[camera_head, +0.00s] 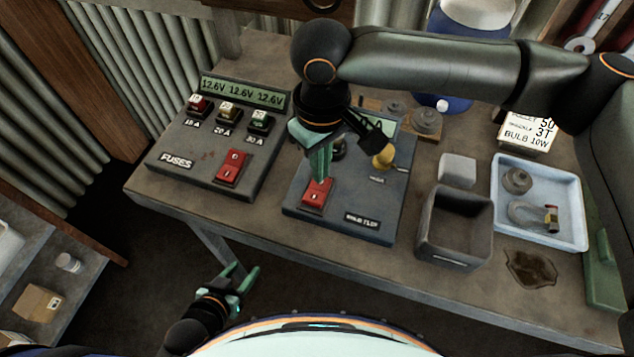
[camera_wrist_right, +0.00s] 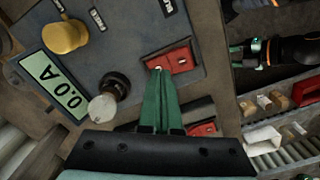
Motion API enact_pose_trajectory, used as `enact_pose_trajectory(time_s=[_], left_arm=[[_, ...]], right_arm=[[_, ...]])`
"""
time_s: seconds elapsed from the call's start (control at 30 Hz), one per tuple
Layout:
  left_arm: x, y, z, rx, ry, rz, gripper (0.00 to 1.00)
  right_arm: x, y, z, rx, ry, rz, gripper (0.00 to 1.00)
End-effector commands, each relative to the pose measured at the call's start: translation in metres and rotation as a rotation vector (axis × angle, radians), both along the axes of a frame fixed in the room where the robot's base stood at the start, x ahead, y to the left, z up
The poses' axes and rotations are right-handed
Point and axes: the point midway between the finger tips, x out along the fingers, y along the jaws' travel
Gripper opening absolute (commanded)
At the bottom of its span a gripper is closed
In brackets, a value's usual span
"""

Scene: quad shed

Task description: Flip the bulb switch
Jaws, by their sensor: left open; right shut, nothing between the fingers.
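The bulb test panel (camera_head: 375,200) is a blue-grey box in the middle of the bench. Its red rocker switch (camera_head: 316,194) is at the lower left of its face. My right gripper (camera_head: 321,178) is shut and empty, pointing down with its fingertips at the switch. In the right wrist view the tips (camera_wrist_right: 160,72) overlap the near part of the red switch (camera_wrist_right: 180,60); I cannot tell whether they press it. A display (camera_wrist_right: 52,85) on the panel reads 0.0 A. My left gripper (camera_head: 246,282) is open and empty, low in front of the bench.
The fuses panel (camera_head: 190,150) with its own red switch (camera_head: 233,167) stands to the left. A yellow knob (camera_head: 384,157) is close to my right gripper. An open grey bin (camera_head: 453,250) and a blue tray (camera_head: 578,235) stand to the right.

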Motion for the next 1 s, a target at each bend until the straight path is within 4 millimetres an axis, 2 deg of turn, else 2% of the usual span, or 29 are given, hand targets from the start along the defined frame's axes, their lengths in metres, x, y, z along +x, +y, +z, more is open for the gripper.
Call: enact_pose_trajectory(time_s=[0.03,0.53,0.8,1.0], left_arm=[[0.000,0.000,0.009,0.000,0.000,0.000,0.50],[0.000,0.000,0.049,0.000,-0.001,0.000,0.50],[0.000,0.000,0.060,0.000,-0.001,0.000,0.50],[0.000,0.000,0.060,0.000,-0.001,0.000,0.50]], right_arm=[[0.000,0.000,0.008,0.000,0.000,0.000,0.00],[0.000,0.000,0.039,0.000,0.000,0.000,0.00],[0.000,0.000,0.057,0.001,-0.001,0.000,0.00],[0.000,0.000,0.058,0.000,0.000,0.000,0.00]])
